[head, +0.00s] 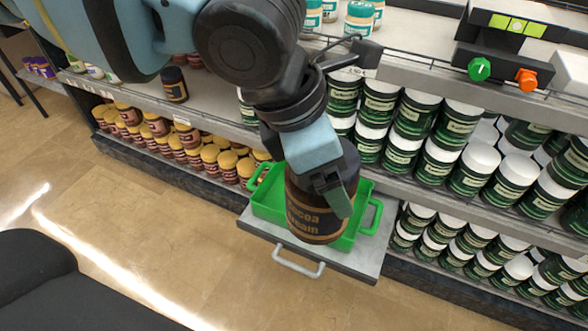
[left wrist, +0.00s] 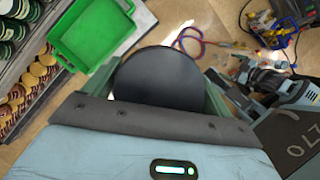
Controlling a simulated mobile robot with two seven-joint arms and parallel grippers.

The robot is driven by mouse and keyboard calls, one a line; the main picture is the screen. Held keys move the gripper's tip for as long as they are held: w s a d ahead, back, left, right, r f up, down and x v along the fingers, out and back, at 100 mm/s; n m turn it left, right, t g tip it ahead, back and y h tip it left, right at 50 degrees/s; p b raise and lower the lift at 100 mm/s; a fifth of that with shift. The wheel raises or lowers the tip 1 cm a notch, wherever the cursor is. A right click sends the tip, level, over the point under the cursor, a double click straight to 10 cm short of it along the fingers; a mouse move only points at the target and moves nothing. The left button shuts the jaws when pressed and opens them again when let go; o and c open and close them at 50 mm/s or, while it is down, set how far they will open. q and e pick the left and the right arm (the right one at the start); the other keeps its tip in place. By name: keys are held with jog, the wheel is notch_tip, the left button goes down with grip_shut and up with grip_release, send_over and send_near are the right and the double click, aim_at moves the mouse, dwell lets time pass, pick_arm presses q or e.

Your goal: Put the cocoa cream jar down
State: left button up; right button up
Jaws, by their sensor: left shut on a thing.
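The cocoa cream jar (head: 312,218) is a dark brown jar with a label reading cocoa cream. My left gripper (head: 328,185) is shut on it from above and holds it upright. In the head view the jar overlaps the green tray (head: 268,198); whether its base touches the tray cannot be told there. In the left wrist view the jar's dark round lid (left wrist: 160,78) sits between the fingers, and the green tray (left wrist: 92,30) shows beside it, up and to the left. My right gripper is not in view.
The tray stands on a grey board (head: 372,256) with a metal handle (head: 298,264), in front of the shelves. Green jars (head: 432,150) fill the right shelves; yellow-lidded jars (head: 195,153) fill the lower left shelf. A lone dark jar (head: 174,85) stands on the upper left shelf.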

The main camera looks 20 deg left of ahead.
pick_arm(q)
jog(key=w+d+n+t, duration=0.1)
jog(key=w+d+n, duration=0.1)
jog(key=w+d, duration=0.3)
jog(key=shift+d+n+y, duration=0.3)
jog(key=shift+d+n, duration=0.1)
jog(key=shift+d, duration=0.6)
jog(key=shift+a, duration=0.1)
jog(key=s+a+f+m+g+y, duration=0.1)
jog(key=a+f+m+g, duration=0.2)
jog(key=a+f+m, duration=0.3)
jog(key=s+a+f+m+g+y, duration=0.1)
jog(key=a+f+m+g, duration=0.3)
jog(key=a+m, duration=1.1)
jog(key=f+m+y, duration=0.1)
jog(key=f+m, duration=0.1)
jog(key=m, duration=0.4)
jog(key=shift+a+g, duration=0.15)
jog(key=shift+g, duration=0.15)
jog(key=shift+s+d, duration=0.15)
jog(key=shift+d, duration=0.1)
